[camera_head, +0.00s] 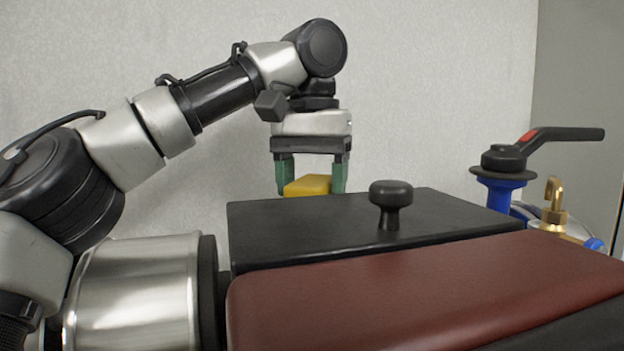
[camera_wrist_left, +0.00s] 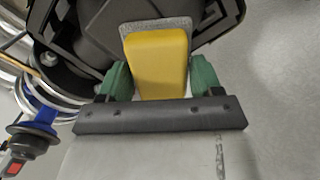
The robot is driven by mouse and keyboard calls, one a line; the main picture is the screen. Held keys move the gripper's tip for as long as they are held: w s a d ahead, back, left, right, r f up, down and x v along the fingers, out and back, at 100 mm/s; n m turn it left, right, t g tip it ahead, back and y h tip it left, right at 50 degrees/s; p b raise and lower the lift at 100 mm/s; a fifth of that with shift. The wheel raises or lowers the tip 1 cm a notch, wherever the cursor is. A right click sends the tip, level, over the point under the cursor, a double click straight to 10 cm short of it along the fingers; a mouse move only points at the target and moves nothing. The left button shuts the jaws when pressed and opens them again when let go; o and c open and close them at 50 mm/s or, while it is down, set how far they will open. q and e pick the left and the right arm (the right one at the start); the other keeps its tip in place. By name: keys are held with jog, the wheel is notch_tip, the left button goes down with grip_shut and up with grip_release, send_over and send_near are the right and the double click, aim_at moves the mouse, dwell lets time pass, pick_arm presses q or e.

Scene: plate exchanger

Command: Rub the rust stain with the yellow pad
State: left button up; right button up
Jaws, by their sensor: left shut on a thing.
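My left gripper (camera_head: 311,176) points down behind the black box in the head view, with its green fingers shut on the yellow pad (camera_head: 308,185). In the left wrist view the yellow pad (camera_wrist_left: 158,62) sits between the green fingers of the gripper (camera_wrist_left: 160,80), with a grey layer at its far end. The pad's lower part is hidden behind the black box in the head view. I cannot see the rust stain in either view. My right gripper is not in view.
A black box top (camera_head: 300,225) with a black knob (camera_head: 391,205) stands in front of the gripper. A dark red padded surface (camera_head: 430,290) lies nearer. A blue valve with a black lever (camera_head: 545,140) and a brass fitting (camera_head: 554,212) stand at the right. A pale wall (camera_head: 430,80) is behind.

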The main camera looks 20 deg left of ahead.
aim_at(322, 187)
pick_arm(q)
jog(key=shift+f, duration=0.1)
jog(key=shift+s+d, duration=0.6)
jog(key=shift+s, duration=0.3)
jog(key=shift+s+d, duration=0.6)
jog(key=shift+s, duration=0.25)
jog(key=shift+s+d, duration=0.6)
jog(key=shift+s, duration=0.3)
jog(key=shift+s+d, duration=0.55)
jog(key=shift+s, duration=0.3)
jog(key=shift+p, duration=0.5)
jog(key=shift+w+a, duration=0.75)
jog(key=shift+w, duration=0.4)
jog(key=shift+w+a, duration=0.8)
jog(key=shift+w, duration=0.35)
jog(key=shift+w+a, duration=0.75)
jog(key=shift+w, duration=0.4)
